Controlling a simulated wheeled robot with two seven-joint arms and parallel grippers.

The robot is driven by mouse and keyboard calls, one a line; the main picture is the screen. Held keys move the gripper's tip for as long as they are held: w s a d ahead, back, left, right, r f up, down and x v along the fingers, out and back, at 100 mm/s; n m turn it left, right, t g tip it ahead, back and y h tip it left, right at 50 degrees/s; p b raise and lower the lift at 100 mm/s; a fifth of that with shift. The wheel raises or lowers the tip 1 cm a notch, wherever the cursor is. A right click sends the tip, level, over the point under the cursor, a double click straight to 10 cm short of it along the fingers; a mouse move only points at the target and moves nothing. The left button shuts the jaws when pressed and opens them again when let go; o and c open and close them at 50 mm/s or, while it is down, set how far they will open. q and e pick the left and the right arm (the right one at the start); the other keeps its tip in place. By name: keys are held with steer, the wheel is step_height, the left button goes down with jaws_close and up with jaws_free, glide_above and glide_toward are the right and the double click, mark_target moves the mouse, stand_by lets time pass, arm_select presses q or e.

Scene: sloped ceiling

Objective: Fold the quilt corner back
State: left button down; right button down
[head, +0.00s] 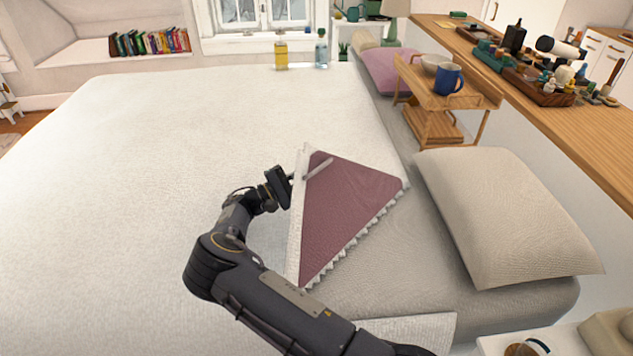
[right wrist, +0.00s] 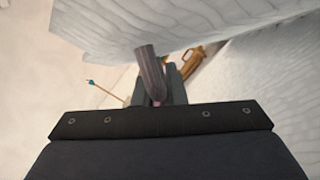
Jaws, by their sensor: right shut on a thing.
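The white quilt (head: 190,150) covers most of the bed in the head view. One corner is turned over, showing a maroon underside (head: 345,205) as a triangle with a white trimmed edge along its left side. My right gripper (head: 305,174) is shut on the quilt near the tip of this turned corner. In the right wrist view its fingers (right wrist: 158,80) are close together among white cloth (right wrist: 120,28); the exact grip there is hard to make out. My left gripper is in neither view.
A beige pillow (head: 505,210) lies right of the turned corner. A wooden tray table (head: 440,100) with a blue mug (head: 448,78) and a bowl stands behind it. A cluttered wooden counter (head: 560,125) runs along the right. The quilt's left side is clear.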

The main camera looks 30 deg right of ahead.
steer(key=shift+w+a+f+n+t+h+b, duration=0.1)
steer(key=shift+w+f+n+t+h+b, duration=0.1)
steer(key=shift+w+f+n+b, duration=0.35)
steer(key=shift+w+a+f+n+t+h+b, duration=0.1)
steer(key=shift+w+f+n+t+b, duration=0.1)
steer(key=shift+f+n+b, duration=0.35)
steer(key=shift+f, duration=0.1)
steer(key=c, duration=1.5)
jaws_free()
steer(key=shift+a, duration=0.1)
steer(key=r+v, duration=0.1)
steer(key=v, duration=0.3)
steer(key=r+b+v, duration=0.1)
steer(key=v, duration=0.4)
steer(key=a+r+v, duration=0.1)
steer(key=v, duration=0.4)
steer(key=shift+a, duration=0.2)
